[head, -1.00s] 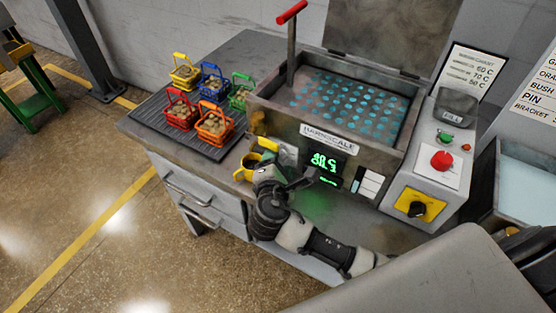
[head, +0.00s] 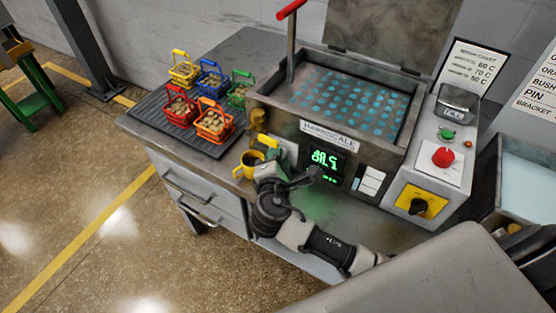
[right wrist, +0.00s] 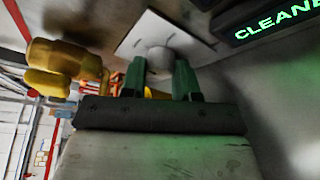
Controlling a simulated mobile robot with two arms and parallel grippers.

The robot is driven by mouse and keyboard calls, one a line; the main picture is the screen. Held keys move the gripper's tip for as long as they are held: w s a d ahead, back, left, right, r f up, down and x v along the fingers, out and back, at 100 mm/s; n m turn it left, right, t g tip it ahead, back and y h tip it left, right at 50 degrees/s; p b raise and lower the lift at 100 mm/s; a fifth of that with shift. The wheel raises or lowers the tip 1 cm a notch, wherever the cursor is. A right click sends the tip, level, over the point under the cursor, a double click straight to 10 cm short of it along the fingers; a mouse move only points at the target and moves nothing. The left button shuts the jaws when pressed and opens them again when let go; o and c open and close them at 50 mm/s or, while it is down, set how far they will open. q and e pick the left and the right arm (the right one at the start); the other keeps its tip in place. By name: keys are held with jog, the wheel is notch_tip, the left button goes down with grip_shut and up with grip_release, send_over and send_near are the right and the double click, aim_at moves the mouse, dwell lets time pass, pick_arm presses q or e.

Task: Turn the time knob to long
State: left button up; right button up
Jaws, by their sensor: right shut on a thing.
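A pale round knob (right wrist: 160,58) sits on a white square plate (right wrist: 187,40) on the machine's front in the right wrist view. In the head view this plate (head: 287,148) shows left of the green display, and the knob is hidden behind my gripper. My right gripper (right wrist: 160,78) is shut on the knob, one green finger on each side. In the head view the right gripper (head: 270,168) is against the machine's lower front. I cannot read which setting the knob points to. My left gripper is not in view.
The green-lit display (head: 324,164) is right of my gripper. A yellow cup (head: 248,163) and brass fitting (head: 258,122) are close on the left. Several coloured baskets (head: 213,123) stand on a dark mat. A black knob (head: 418,206) on a yellow plate is at right.

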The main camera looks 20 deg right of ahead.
jog(key=m+t+b, duration=0.1)
jog(key=m+b, duration=0.1)
jog(key=b, duration=0.1)
jog(key=f+m+t+b, duration=0.1)
jog(key=m+b, duration=0.1)
jog(key=b, duration=0.1)
jog(key=shift+b, duration=0.35)
jog(key=shift+r+m+t+h+b, duration=0.2)
jog(key=shift+m+t+h+b, duration=0.2)
jog(key=shift+m+b, duration=0.5)
jog(key=o, duration=0.9)
jog(key=b+v, duration=0.2)
jog(key=v, duration=0.9)
jog(key=shift+r, duration=0.15)
